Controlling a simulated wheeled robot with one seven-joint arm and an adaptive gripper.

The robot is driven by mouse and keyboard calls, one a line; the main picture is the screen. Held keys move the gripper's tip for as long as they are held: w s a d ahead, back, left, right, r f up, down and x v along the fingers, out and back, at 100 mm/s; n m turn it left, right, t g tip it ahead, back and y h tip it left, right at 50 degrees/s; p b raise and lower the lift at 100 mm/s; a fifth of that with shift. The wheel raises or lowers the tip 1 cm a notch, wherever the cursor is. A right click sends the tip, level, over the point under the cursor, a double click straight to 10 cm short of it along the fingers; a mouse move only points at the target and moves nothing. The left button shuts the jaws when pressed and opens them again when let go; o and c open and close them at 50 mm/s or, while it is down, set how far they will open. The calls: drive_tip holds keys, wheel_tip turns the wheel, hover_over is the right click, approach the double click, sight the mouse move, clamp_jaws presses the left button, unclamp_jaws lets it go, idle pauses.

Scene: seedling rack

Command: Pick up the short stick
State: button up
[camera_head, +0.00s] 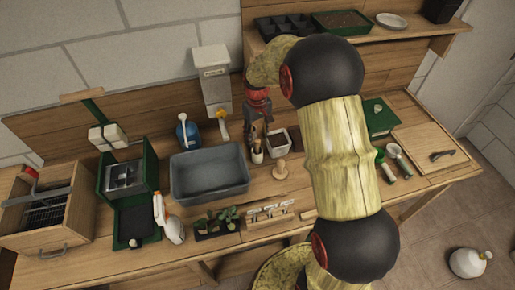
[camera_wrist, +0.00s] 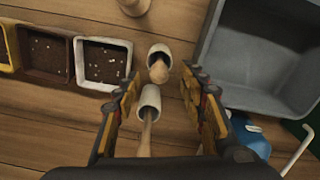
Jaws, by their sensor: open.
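In the wrist view two small white cups stand close together on the wooden bench, each with a pale wooden stick in it. The stick in the farther cup (camera_wrist: 160,50) looks shorter; I take it as the short stick (camera_wrist: 159,71). A longer stick (camera_wrist: 146,135) rises from the nearer cup (camera_wrist: 149,98) toward the camera. My gripper (camera_wrist: 160,78) is open, its fingers apart on either side of the cups, with nothing visibly held. In the head view my gripper (camera_head: 257,108) points down above the cups and partly hides them.
A grey tub (camera_wrist: 265,55) is close on the right in the wrist view; it also shows in the head view (camera_head: 208,187). Soil-filled pots (camera_wrist: 103,62) are on the left. A blue bottle (camera_wrist: 250,136) stands near the right finger. A wooden peg (camera_head: 280,170) stands on the bench.

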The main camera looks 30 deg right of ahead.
sight(257, 139)
wheel_tip(257, 139, down, 4)
drive_tip(key=shift+w+f+b, duration=0.1)
drive_tip(key=shift+f+b, duration=0.05)
drive_tip(key=shift+b, duration=0.2)
drive_tip(key=shift+c, duration=1)
clamp_jaws()
